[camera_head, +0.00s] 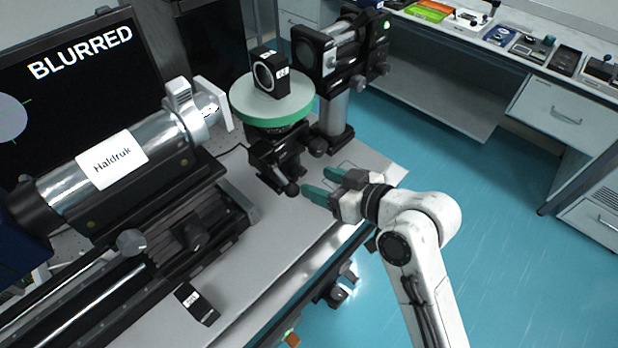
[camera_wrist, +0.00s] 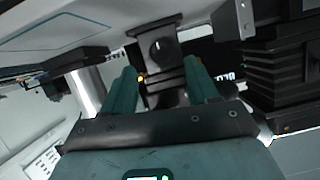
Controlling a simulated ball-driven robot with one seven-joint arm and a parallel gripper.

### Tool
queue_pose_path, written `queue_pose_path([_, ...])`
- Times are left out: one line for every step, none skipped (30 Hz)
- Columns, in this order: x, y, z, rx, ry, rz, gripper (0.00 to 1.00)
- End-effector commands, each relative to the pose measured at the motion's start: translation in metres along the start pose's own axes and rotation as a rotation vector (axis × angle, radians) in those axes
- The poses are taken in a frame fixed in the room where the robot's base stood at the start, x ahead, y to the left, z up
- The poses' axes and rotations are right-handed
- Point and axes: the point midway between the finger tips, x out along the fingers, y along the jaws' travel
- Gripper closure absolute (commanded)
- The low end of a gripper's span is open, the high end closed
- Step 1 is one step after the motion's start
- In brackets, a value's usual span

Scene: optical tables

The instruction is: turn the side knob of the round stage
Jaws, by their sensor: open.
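The round stage (camera_head: 258,118) has a grey top and a green rim, and it stands on a black mount in the head view. A small black side knob (camera_head: 292,188) sticks out low from the mount toward my gripper. My gripper (camera_head: 314,181) is open, its two green fingers pointing at the knob from the right, with the knob just off the tips. In the wrist view, the open fingers (camera_wrist: 160,72) flank a dark part of the mount (camera_wrist: 163,50) with a round dark face. I cannot tell contact there.
A black-framed optic (camera_head: 272,76) stands on the stage. A silver tube labelled Haldruk (camera_head: 115,160) lies left on a black rail. A post-mounted lens unit (camera_head: 330,60) stands close behind right. A screen (camera_head: 75,70) reads BLURRED. Open floor (camera_head: 480,190) lies right.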

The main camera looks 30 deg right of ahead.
Motion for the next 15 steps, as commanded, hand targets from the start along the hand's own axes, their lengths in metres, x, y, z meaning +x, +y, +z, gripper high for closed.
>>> queue_pose_path([-0.01, 0.001, 0.002, 0.0, 0.001, 0.002, 0.41])
queue_pose_path([-0.015, 0.001, 0.002, 0.0, 0.0, 0.002, 0.41])
queue_pose_path([-0.022, 0.001, 0.001, 0.0, 0.0, 0.002, 0.41])
queue_pose_path([-0.027, 0.0, 0.001, 0.0, 0.0, 0.001, 0.41])
queue_pose_path([-0.031, 0.0, 0.001, 0.0, 0.0, 0.001, 0.41])
queue_pose_path([-0.036, 0.0, 0.001, 0.0, 0.0, 0.001, 0.41])
queue_pose_path([-0.039, 0.0, 0.001, 0.0, 0.0, 0.001, 0.41])
queue_pose_path([-0.042, 0.0, 0.001, 0.0, 0.0, 0.001, 0.41])
queue_pose_path([-0.045, 0.0, 0.001, 0.0, 0.0, 0.001, 0.41])
queue_pose_path([-0.047, 0.0, 0.001, 0.0, 0.0, 0.0, 0.41])
queue_pose_path([-0.049, 0.0, 0.001, 0.0, 0.0, 0.0, 0.41])
queue_pose_path([-0.05, 0.0, 0.001, 0.0, -0.001, 0.0, 0.41])
queue_pose_path([-0.051, 0.0, 0.001, 0.0, -0.001, 0.0, 0.41])
queue_pose_path([-0.051, 0.0, 0.001, 0.0, -0.001, 0.0, 0.41])
queue_pose_path([-0.051, 0.0, 0.0, -0.001, -0.001, 0.0, 0.41])
